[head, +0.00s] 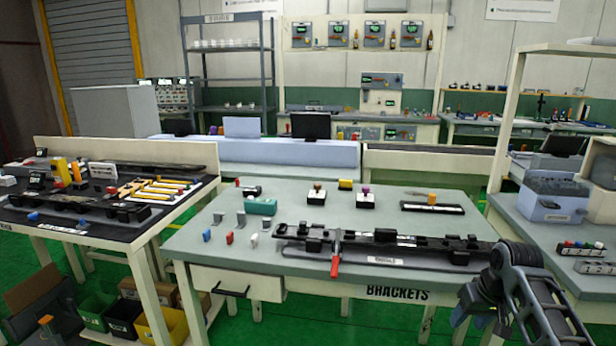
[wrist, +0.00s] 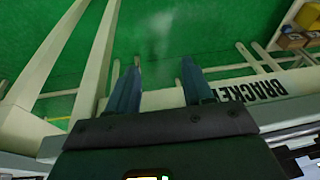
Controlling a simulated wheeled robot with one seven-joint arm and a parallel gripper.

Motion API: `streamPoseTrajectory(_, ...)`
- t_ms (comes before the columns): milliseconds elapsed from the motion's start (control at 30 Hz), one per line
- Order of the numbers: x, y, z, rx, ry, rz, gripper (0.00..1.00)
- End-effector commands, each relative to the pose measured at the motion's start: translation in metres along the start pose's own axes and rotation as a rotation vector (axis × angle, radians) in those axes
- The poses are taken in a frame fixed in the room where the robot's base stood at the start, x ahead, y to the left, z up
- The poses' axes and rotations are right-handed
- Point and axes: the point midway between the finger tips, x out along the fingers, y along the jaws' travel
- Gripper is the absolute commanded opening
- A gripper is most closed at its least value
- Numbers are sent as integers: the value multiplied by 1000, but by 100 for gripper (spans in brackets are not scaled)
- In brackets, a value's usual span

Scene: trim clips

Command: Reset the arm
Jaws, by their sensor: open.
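My gripper (wrist: 160,72) is open and empty in the wrist view. Its two blue-grey fingers stand apart, with the green floor (wrist: 170,25) beyond them. In the head view my gripper (head: 466,318) is partly hidden by my dark arm, which is folded at the lower right. It is off the front right edge of the brackets table (head: 200,255), past the "BRACKETS" lettering, and touches nothing that I can see.
On the table lie a long black rail fixture (head: 390,243) with a red-handled clamp (head: 336,262), a teal block (head: 262,207) and several small clips. A black-topped table (head: 190,200) stands left. A shelved bench (head: 530,213) stands close at right.

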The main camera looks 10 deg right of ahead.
Motion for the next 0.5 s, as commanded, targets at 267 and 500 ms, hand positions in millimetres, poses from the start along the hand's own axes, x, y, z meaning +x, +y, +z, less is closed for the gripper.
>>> streamPoseTrajectory(267,73,-76,92,-17,171,-64,51)
streamPoseTrajectory(500,92,-120,178,-10,319,-95,51)
